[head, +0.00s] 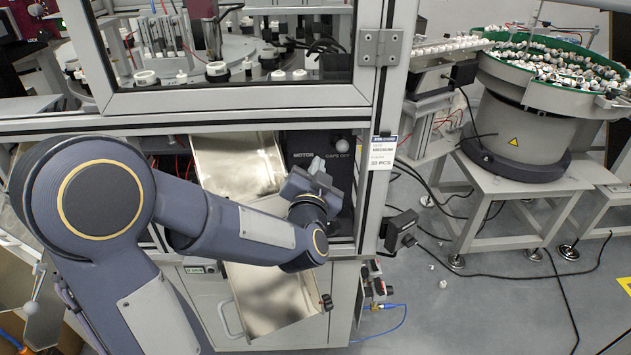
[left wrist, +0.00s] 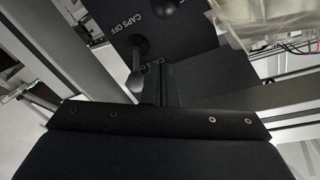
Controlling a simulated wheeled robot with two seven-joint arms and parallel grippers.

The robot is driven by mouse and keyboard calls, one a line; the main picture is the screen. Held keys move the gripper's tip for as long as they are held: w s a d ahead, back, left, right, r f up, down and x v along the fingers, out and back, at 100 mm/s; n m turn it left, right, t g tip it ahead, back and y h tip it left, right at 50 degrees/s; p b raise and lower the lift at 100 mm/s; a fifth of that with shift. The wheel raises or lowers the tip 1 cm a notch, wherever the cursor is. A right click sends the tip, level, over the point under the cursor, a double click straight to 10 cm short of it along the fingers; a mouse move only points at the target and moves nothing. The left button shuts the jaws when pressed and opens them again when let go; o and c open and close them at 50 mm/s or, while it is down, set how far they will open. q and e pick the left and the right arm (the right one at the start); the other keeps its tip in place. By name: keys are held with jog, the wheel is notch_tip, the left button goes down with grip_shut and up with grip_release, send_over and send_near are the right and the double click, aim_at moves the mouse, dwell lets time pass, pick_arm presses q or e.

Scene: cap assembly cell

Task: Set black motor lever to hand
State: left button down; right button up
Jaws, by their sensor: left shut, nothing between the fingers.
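The dark control panel (head: 316,142), lettered MOTOR and CAPS OFF, is on the machine front below the window. In the left wrist view a black lever with a round knob (left wrist: 137,46) stands out from the panel (left wrist: 185,35), just left of my fingers; whether they touch cannot be told. A second black knob (left wrist: 166,6) is near the CAPS OFF lettering, at the top edge. My left gripper (head: 318,166) is shut and empty in front of the panel, also seen in the left wrist view (left wrist: 158,70). It hides the panel's lower part and the MOTOR lever in the head view. My right gripper is out of view.
A metal chute (head: 238,165) lies left of the panel, with a metal tray (head: 270,300) below. An aluminium frame post (head: 385,120) with a white label stands close on the right. A bowl feeder (head: 530,95) is farther right.

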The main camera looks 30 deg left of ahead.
pick_arm(q)
jog(key=shift+w+a+f, duration=0.5)
jog(key=shift+a+f, duration=0.25)
jog(key=shift+f, duration=0.05)
jog(key=shift+w+a+f, duration=0.45)
jog(key=shift+a+f, duration=0.25)
jog(key=shift+f, duration=0.1)
jog(key=shift+b, duration=0.3)
jog(key=shift+s+d+f+b, duration=0.15)
jog(key=shift+s+f+b, duration=0.1)
jog(key=shift+f+b, duration=0.3)
jog(key=shift+s+d+f+b, duration=0.1)
jog(key=shift+s+f+b, duration=0.1)
jog(key=shift+f+b, duration=0.25)
